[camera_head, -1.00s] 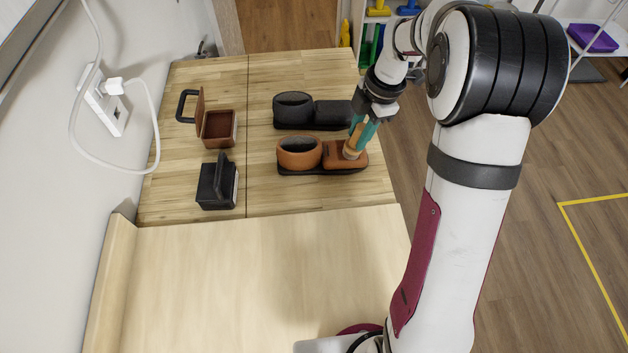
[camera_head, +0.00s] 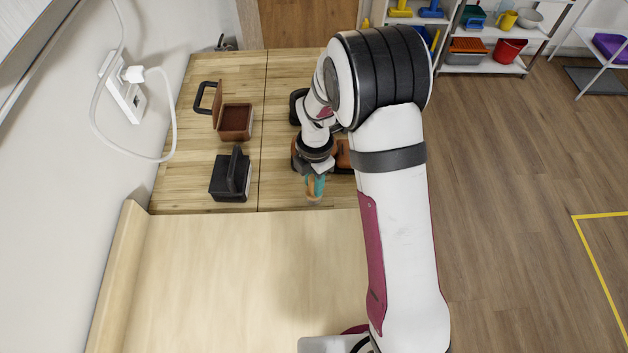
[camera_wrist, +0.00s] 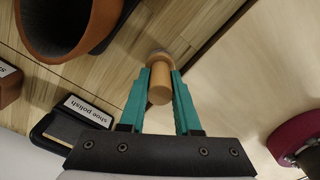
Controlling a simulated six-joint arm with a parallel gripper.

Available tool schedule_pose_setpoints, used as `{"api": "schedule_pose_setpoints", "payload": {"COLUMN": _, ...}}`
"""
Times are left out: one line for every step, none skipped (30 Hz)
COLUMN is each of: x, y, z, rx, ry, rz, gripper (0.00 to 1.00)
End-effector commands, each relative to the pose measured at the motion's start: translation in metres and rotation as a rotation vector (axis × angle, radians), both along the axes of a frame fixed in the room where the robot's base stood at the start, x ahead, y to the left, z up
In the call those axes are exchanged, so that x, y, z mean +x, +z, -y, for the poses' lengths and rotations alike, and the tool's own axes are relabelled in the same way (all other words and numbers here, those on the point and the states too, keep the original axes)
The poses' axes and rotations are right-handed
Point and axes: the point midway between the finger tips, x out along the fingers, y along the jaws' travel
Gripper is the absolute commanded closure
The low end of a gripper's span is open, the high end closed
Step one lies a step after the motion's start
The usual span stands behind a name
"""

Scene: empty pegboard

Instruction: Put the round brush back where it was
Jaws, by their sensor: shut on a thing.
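A brown open box (camera_head: 235,121) and a black open box (camera_head: 230,190) stand on the left. A black holder (camera_head: 296,107) is partly hidden behind my arm. A tray labelled "shoe polish" (camera_wrist: 75,122) lies near the gripper. The pale table (camera_head: 240,270) in front is clear.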

Motion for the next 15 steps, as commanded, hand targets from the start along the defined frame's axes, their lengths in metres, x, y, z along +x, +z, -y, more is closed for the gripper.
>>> {"api": "schedule_pose_setpoints", "payload": {"x": 0.0002, "y": -0.0009, "z": 0.0001, "rx": 0.001, "ry": 0.000, "rz": 0.001, "gripper": 1.00}}
{"api": "schedule_pose_setpoints", "payload": {"x": 0.0002, "y": -0.0007, "z": 0.0002, "rx": 0.001, "ry": -0.001, "rz": 0.001, "gripper": 1.00}}
{"api": "schedule_pose_setpoints", "payload": {"x": 0.0003, "y": -0.0005, "z": 0.0003, "rx": 0.001, "ry": 0.000, "rz": 0.001, "gripper": 1.00}}
{"api": "schedule_pose_setpoints", "payload": {"x": 0.0003, "y": -0.0004, "z": 0.0003, "rx": 0.001, "ry": 0.000, "rz": 0.001, "gripper": 1.00}}
{"api": "schedule_pose_setpoints", "payload": {"x": 0.0002, "y": -0.0004, "z": 0.0003, "rx": 0.001, "ry": 0.000, "rz": 0.001, "gripper": 1.00}}
{"api": "schedule_pose_setpoints", "payload": {"x": 0.0002, "y": -0.0005, "z": 0.0003, "rx": 0.001, "ry": 0.000, "rz": 0.001, "gripper": 1.00}}
{"api": "schedule_pose_setpoints", "payload": {"x": 0.0001, "y": -0.0009, "z": 0.0004, "rx": 0.001, "ry": 0.000, "rz": 0.001, "gripper": 1.00}}
{"api": "schedule_pose_setpoints", "payload": {"x": 0.0002, "y": -0.0017, "z": 0.0004, "rx": 0.000, "ry": 0.000, "rz": 0.000, "gripper": 1.00}}
{"api": "schedule_pose_setpoints", "payload": {"x": 0.0001, "y": -0.0030, "z": 0.0005, "rx": 0.000, "ry": -0.001, "rz": 0.000, "gripper": 1.00}}
{"api": "schedule_pose_setpoints", "payload": {"x": 0.0001, "y": -0.0031, "z": 0.0005, "rx": 0.000, "ry": -0.001, "rz": 0.000, "gripper": 0.65}}
{"api": "schedule_pose_setpoints", "payload": {"x": 0.0001, "y": -0.0030, "z": 0.0005, "rx": 0.000, "ry": 0.000, "rz": 0.000, "gripper": 0.60}}
{"api": "schedule_pose_setpoints", "payload": {"x": 0.0001, "y": -0.0029, "z": 0.0005, "rx": 0.000, "ry": 0.000, "rz": 0.000, "gripper": 0.53}}
{"api": "schedule_pose_setpoints", "payload": {"x": 0.0001, "y": -0.0028, "z": 0.0006, "rx": 0.000, "ry": 0.000, "rz": 0.000, "gripper": 0.47}}
{"api": "schedule_pose_setpoints", "payload": {"x": 0.0001, "y": -0.0028, "z": 0.0006, "rx": 0.000, "ry": 0.000, "rz": 0.000, "gripper": 0.42}}
{"api": "schedule_pose_setpoints", "payload": {"x": 0.0001, "y": -0.0028, "z": 0.0006, "rx": 0.000, "ry": 0.000, "rz": 0.000, "gripper": 0.39}}
